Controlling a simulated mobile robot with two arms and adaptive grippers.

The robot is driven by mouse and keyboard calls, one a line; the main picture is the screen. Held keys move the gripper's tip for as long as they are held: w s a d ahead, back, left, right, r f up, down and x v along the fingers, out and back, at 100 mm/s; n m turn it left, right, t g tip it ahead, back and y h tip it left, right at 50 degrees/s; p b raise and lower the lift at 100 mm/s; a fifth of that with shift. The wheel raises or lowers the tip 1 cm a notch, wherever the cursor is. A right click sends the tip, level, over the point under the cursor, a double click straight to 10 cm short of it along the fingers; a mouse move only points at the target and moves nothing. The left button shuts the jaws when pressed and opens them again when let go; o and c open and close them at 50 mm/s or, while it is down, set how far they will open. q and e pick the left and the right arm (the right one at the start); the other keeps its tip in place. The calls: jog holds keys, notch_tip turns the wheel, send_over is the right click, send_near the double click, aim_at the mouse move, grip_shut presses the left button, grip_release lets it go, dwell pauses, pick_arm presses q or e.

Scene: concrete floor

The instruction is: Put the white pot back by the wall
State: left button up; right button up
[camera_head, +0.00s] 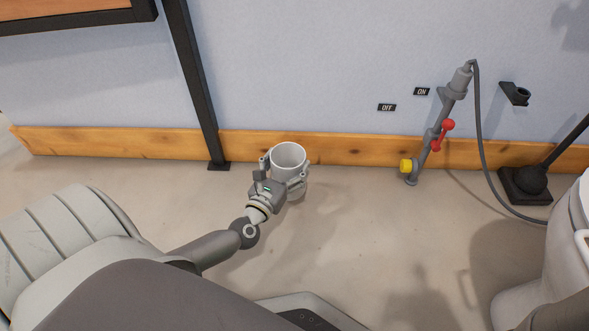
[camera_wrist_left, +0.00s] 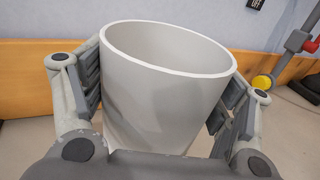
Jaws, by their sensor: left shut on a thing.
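The white pot (camera_head: 289,157) is upright near the wooden baseboard (camera_head: 345,150) at the foot of the blue wall. My left gripper (camera_head: 284,178) is shut on it, with a finger on each side. In the left wrist view the pot (camera_wrist_left: 160,90) fills the middle, empty-looking inside its rim, between the two pads of my left gripper (camera_wrist_left: 155,100). The pot's bottom is hidden by the gripper, so I cannot tell whether it touches the floor. My right gripper is not in view.
A black post (camera_head: 193,80) stands left of the pot. A grey pipe (camera_head: 437,130) with a red handle (camera_head: 442,133) and a yellow knob (camera_head: 405,166) is to the right. A black stand base (camera_head: 526,186) is farther right. The floor (camera_head: 360,205) between is clear.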

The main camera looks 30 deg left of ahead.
pick_arm(q)
jog(key=shift+w+d+f+b, duration=0.3)
jog(key=shift+w+f+b, duration=0.25)
jog(key=shift+w+f, duration=0.3)
jog(key=f, duration=0.1)
jog(key=f+b, duration=0.2)
jog(key=shift+w+d, duration=0.15)
jog(key=shift+w, duration=0.1)
jog(key=shift+f+b, duration=0.3)
jog(key=shift+b, duration=0.1)
jog(key=shift+f, duration=0.15)
jog(key=o, duration=2)
jog(key=shift+f, duration=0.1)
jog(key=shift+o, duration=0.2)
